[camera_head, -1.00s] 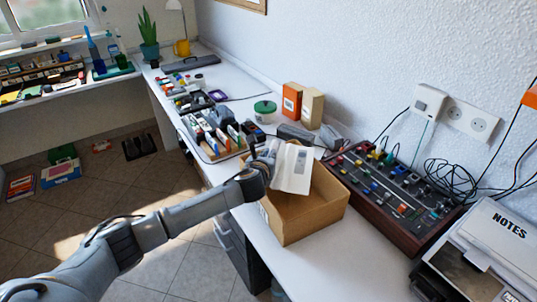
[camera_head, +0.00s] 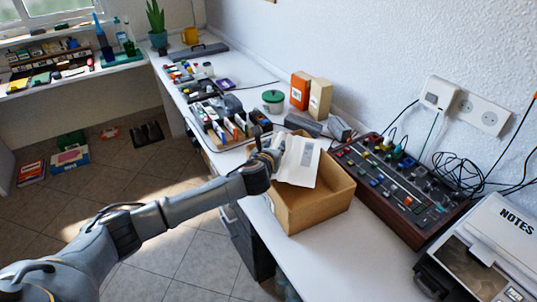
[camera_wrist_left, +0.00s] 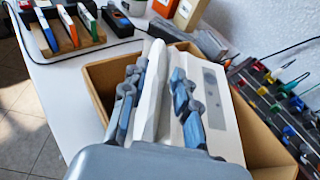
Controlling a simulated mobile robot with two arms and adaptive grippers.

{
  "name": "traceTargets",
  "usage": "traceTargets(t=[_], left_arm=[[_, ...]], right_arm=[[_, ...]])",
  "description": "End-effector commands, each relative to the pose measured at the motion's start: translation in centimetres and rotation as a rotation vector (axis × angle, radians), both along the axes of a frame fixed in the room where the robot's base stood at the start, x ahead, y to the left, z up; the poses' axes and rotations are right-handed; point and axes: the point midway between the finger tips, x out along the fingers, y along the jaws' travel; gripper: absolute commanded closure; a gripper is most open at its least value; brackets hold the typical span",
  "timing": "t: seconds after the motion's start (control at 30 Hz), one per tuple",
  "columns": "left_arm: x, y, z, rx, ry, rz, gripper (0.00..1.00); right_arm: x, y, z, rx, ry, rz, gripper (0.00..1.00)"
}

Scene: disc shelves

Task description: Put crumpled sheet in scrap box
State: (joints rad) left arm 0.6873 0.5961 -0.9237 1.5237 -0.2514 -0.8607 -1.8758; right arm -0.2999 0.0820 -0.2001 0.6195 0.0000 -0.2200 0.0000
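The crumpled sheet (camera_head: 299,160) is white with grey printed patches and stands tilted over the open scrap box. The scrap box (camera_head: 316,209) is a brown cardboard box on the white desk. My left gripper (camera_head: 270,158) is at the box's left rim. In the left wrist view the sheet (camera_wrist_left: 222,120) rises between and beside the fingers of the left gripper (camera_wrist_left: 160,100), which are closed on it above the box (camera_wrist_left: 100,82). The fingers hide the lower part of the sheet. My right gripper is not in view.
A mixing panel with knobs (camera_head: 400,185) stands close to the right of the box. Orange (camera_head: 300,90) and tan (camera_head: 320,98) boxes and a green-lidded tin (camera_head: 273,100) stand behind. The desk front (camera_head: 330,260) is clear.

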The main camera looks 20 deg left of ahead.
Motion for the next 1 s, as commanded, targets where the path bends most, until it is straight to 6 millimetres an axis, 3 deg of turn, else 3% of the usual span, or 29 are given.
traceTargets(t=[0.2, 0.43, 0.6, 1.0], left_arm=[[-4.4, -0.5, 1.6, 0.001, -0.001, -0.003, 0.71], [-7.9, -0.9, 2.7, 0.001, -0.001, -0.001, 0.71], [-9.0, -1.1, 3.1, 0.0, -0.001, 0.0, 0.71], [-9.1, -1.1, 3.2, 0.0, -0.001, 0.001, 0.71]], right_arm=[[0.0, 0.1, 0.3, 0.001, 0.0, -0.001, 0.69], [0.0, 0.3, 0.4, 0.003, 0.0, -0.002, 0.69], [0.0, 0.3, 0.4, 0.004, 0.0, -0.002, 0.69], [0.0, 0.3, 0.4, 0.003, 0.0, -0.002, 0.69]])
